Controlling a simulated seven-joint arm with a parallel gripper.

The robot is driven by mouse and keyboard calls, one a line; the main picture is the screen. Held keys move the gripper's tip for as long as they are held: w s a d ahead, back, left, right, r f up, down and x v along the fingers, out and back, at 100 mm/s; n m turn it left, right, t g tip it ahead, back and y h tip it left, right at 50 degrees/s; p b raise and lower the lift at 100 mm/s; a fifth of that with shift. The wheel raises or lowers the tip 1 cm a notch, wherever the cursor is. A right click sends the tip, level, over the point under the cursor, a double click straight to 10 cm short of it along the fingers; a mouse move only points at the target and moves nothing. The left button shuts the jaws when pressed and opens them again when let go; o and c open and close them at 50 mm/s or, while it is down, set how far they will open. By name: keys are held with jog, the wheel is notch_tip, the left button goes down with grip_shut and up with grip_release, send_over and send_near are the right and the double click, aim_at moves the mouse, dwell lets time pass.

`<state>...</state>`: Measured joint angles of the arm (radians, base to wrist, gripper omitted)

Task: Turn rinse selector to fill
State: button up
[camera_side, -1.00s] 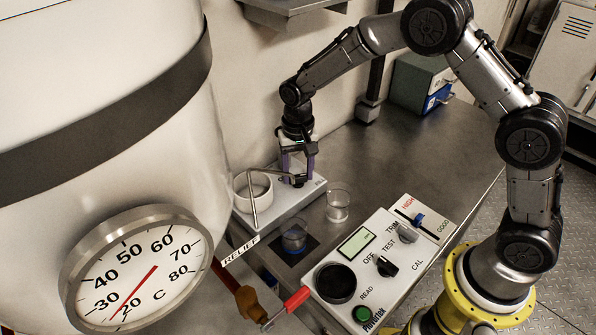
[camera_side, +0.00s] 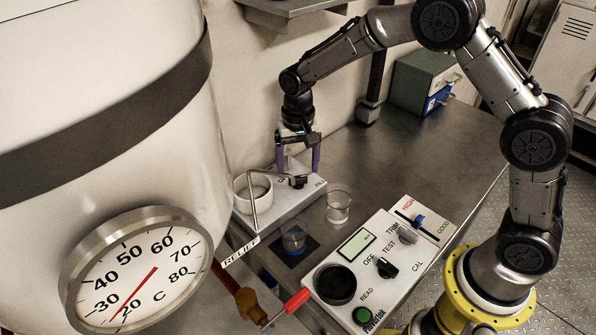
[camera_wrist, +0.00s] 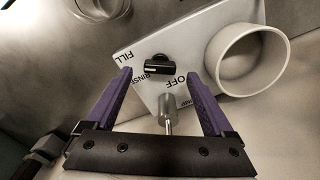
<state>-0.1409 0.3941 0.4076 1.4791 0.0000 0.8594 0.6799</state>
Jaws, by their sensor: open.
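The rinse selector is a small black knob (camera_wrist: 157,65) on a white plate (camera_wrist: 205,22) printed FILL, RINSE and OFF, with another label partly hidden. In the side view the knob (camera_side: 298,182) sits on the white station (camera_side: 280,215) behind the thin spout. I cannot tell for certain which label the knob points to. My gripper (camera_side: 298,168) is open above the plate, its purple fingers pointing down. In the wrist view my gripper (camera_wrist: 158,76) has one finger on each side of the knob's position, apart from it and holding nothing.
A white round cup (camera_wrist: 248,60) and a metal spout (camera_wrist: 168,108) stand close to the knob. In the side view a glass beaker (camera_side: 338,207) stands to the right, and a control box (camera_side: 400,262) lies in front.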

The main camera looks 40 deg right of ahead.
aim_at(298, 177)
notch_tip(298, 177, up, 5)
dwell(0.3)
